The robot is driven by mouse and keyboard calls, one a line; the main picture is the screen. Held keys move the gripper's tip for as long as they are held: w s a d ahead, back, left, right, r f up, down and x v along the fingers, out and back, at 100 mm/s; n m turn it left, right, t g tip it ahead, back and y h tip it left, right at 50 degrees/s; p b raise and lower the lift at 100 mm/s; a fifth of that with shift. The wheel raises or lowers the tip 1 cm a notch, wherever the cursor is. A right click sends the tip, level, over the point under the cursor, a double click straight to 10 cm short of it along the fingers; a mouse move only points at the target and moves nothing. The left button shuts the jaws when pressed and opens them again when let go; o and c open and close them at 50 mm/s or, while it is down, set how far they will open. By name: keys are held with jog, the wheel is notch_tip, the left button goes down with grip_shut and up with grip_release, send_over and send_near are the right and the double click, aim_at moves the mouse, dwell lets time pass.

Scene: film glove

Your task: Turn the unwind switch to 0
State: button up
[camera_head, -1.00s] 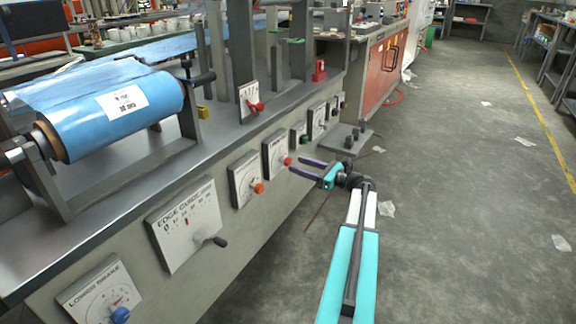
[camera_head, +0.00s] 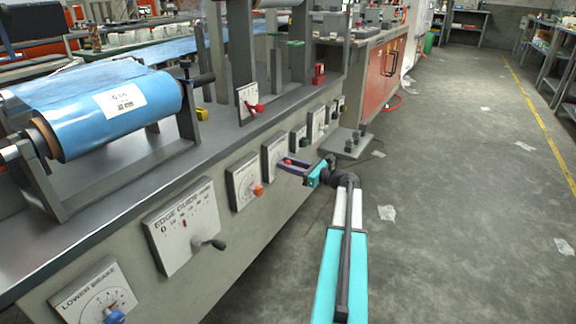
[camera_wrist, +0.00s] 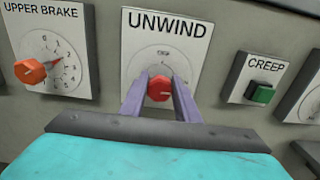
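The unwind switch is a red knob (camera_wrist: 160,88) on a white panel (camera_wrist: 187,54) lettered UNWIND in the wrist view. The panel (camera_head: 272,150) also shows on the machine's front in the head view. My gripper (camera_wrist: 159,82) reaches the panel with its two purple fingers on either side of the knob. The fingers look open around the knob; I cannot tell if they touch it. The small marks above the knob are too faint to read, and the fingers hide part of the dial. In the head view my gripper (camera_head: 290,165) is at the panel's lower right.
The upper brake panel with its orange knob (camera_wrist: 34,71) is on the left, and the creep panel with a green button (camera_wrist: 259,94) on the right. The edge guide panel's black lever (camera_head: 210,244) sticks out further left.

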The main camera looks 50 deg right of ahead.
jog(key=c, duration=0.4)
jog(key=shift+n+p, duration=0.3)
jog(key=shift+n, duration=0.1)
jog(key=n+p, duration=0.1)
jog(key=n, duration=0.8)
jog(key=shift+a+f+n, duration=0.15)
jog(key=shift+f+n, duration=0.05)
jog(key=shift+n, duration=0.2)
jog(key=n+b, duration=0.1)
jog(key=n, duration=0.3)
jog(key=shift+f+b, duration=0.1)
jog(key=shift+b, duration=0.2)
jog(key=shift+n+b, duration=0.7)
jog(key=shift+n, duration=1)
